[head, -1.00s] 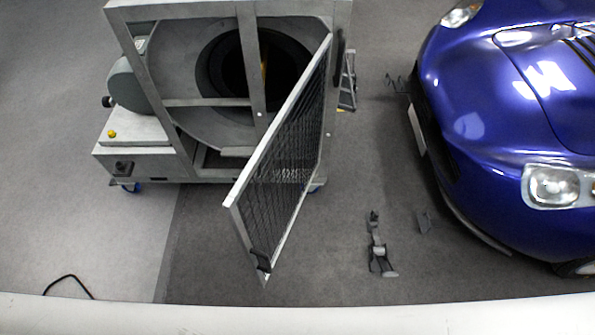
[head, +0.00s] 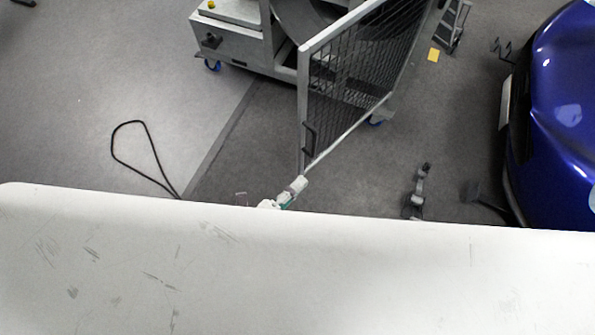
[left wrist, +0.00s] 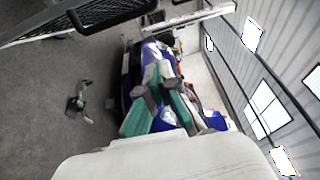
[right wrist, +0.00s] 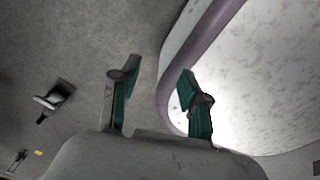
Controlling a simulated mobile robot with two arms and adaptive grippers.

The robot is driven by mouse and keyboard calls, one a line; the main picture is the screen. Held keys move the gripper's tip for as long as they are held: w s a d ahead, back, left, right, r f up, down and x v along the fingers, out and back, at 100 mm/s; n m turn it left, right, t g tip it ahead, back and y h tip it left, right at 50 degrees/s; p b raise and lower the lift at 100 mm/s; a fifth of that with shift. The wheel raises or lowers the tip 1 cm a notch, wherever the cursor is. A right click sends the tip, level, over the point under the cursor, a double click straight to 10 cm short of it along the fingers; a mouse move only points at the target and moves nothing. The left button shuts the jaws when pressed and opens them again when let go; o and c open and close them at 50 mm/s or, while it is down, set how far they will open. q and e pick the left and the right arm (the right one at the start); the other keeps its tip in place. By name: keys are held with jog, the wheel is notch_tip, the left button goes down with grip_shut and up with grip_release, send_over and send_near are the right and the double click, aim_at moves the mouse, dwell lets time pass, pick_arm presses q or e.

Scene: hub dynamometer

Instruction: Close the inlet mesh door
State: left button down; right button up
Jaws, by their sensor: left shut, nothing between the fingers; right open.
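The inlet mesh door (head: 350,75) is a grey-framed mesh panel. In the head view it stands open, swung out from the machine (head: 240,40) toward me. Its dark handle (head: 309,138) is near the free edge. My left gripper (head: 290,197) shows just below the door's lower free corner; I cannot tell whether they touch. In the left wrist view the door's mesh (left wrist: 45,22) and handle (left wrist: 112,12) are at the upper left, apart from the shut, empty left fingers (left wrist: 160,92). My right gripper (right wrist: 157,82) is open and empty over the floor, out of the head view.
A blue car (head: 560,110) stands at the right. A dark stand-like item (head: 418,190) lies on the floor between door and car. A black cable (head: 140,160) loops on the floor at the left.

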aim_at(313, 147)
pick_arm(q)
jog(key=shift+w+d+f+b, duration=0.15)
jog(key=shift+w+d, duration=0.4)
jog(key=shift+w, duration=1.25)
jog(key=shift+w+d+r+b, duration=0.1)
jog(key=shift+w+d+b, duration=0.3)
jog(key=shift+w, duration=1.45)
jog(key=shift+w+d+f+b, duration=0.1)
jog(key=shift+w+d, duration=0.55)
jog(key=shift+w, duration=1.15)
jog(key=shift+a, duration=0.1)
